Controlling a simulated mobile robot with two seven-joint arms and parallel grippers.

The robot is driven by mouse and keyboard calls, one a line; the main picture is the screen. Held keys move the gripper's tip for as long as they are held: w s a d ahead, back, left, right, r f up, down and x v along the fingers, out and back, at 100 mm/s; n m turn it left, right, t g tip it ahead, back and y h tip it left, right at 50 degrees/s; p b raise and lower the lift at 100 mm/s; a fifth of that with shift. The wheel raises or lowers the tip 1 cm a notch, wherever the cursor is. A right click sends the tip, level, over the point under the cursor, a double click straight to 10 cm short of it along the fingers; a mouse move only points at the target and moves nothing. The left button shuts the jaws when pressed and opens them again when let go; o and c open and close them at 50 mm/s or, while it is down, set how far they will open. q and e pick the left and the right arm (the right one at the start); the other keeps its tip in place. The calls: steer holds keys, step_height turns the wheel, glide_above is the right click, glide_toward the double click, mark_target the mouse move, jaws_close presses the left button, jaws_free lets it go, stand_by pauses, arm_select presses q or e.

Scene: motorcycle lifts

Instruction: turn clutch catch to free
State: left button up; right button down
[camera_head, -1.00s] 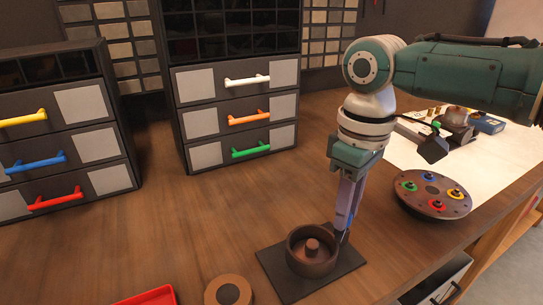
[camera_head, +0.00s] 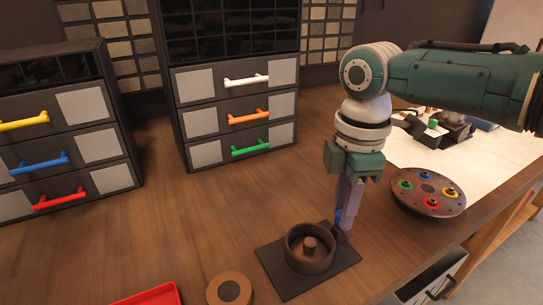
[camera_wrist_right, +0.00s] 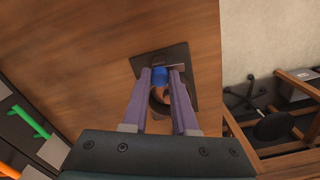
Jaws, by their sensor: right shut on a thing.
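The clutch is a dark brown round housing (camera_head: 292,249) with a central post, on a dark square plate (camera_head: 280,279) at the table's front. A small blue piece at its back right edge (camera_head: 338,217), apparently the catch, also shows in the right wrist view (camera_wrist_right: 159,76). My right gripper (camera_head: 345,225) points down at that edge. In the wrist view its two purple fingers (camera_wrist_right: 159,79) close on the blue piece from both sides. The fingers hide part of the housing and catch. My left gripper is in neither view.
A round plate with several coloured knobs (camera_head: 428,207) lies to the right. A brown ring (camera_head: 214,290) and a red tray (camera_head: 150,297) are at the front left. Drawer cabinets (camera_head: 235,105) stand behind. The table between them is clear.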

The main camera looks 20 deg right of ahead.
steer(key=shift+n, duration=0.6)
steer(key=c, duration=0.7)
jaws_free()
step_height(320, 180, up, 10)
steer(key=shift+p, duration=0.35)
steer(key=shift+a+f, duration=0.1)
